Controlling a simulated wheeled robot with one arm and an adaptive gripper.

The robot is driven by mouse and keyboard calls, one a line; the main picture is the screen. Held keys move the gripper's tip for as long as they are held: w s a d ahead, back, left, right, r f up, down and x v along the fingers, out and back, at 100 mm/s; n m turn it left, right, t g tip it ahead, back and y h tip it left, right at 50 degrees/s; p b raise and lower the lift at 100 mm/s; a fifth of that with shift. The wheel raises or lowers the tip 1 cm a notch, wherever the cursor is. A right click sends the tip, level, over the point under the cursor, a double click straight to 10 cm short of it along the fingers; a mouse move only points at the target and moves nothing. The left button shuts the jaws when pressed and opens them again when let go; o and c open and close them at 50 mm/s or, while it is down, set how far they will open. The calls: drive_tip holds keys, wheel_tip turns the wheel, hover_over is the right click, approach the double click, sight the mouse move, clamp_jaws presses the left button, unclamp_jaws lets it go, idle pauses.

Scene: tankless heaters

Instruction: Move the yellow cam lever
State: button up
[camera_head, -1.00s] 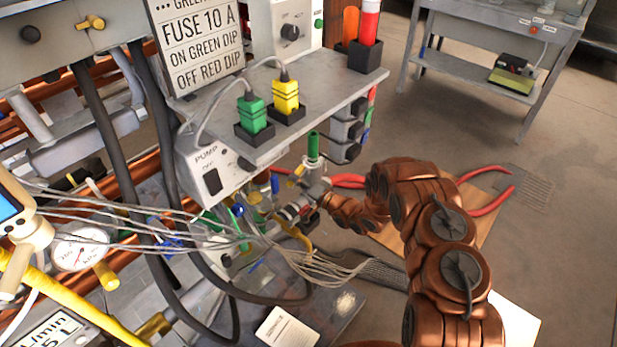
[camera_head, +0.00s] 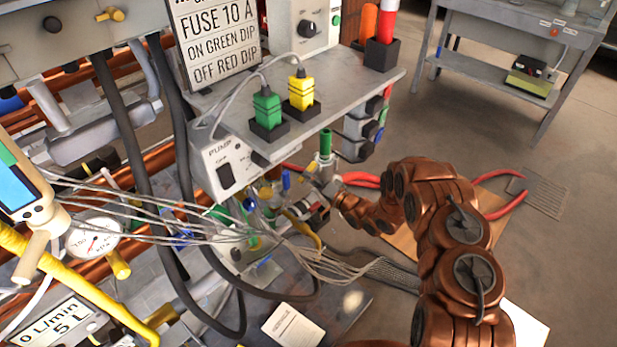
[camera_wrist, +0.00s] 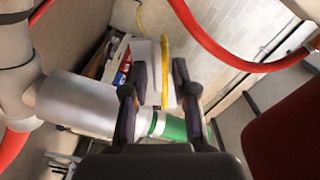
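A curved yellow lever (camera_head: 303,229) shows low in the pipework under the grey shelf in the head view, and looks like the cam lever. My gripper (camera_head: 308,212) is close beside it among the fittings; whether they touch is unclear. In the wrist view my gripper (camera_wrist: 158,90) has its two dark fingers spread apart. A thin yellow strip (camera_wrist: 166,72) beside a white surface shows between them, apparently beyond the tips. I cannot tell if it is the same lever. A grey pipe (camera_wrist: 90,103) with a green section (camera_wrist: 172,126) passes across, partly hidden by the fingers.
Grey cables (camera_head: 150,215) and dark hoses run left of my gripper. The shelf (camera_head: 345,85) with green and yellow plugs overhangs it. A red hose (camera_wrist: 235,55) crosses the wrist view. A yellow pipe (camera_head: 70,290) and gauge (camera_head: 93,240) stand left. Open floor lies right.

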drive_tip(key=v, duration=1)
drive_tip(key=shift+s+d, duration=0.25)
drive_tip(key=shift+s, duration=0.05)
drive_tip(key=shift+r, duration=0.1)
drive_tip(key=shift+c, duration=0.4)
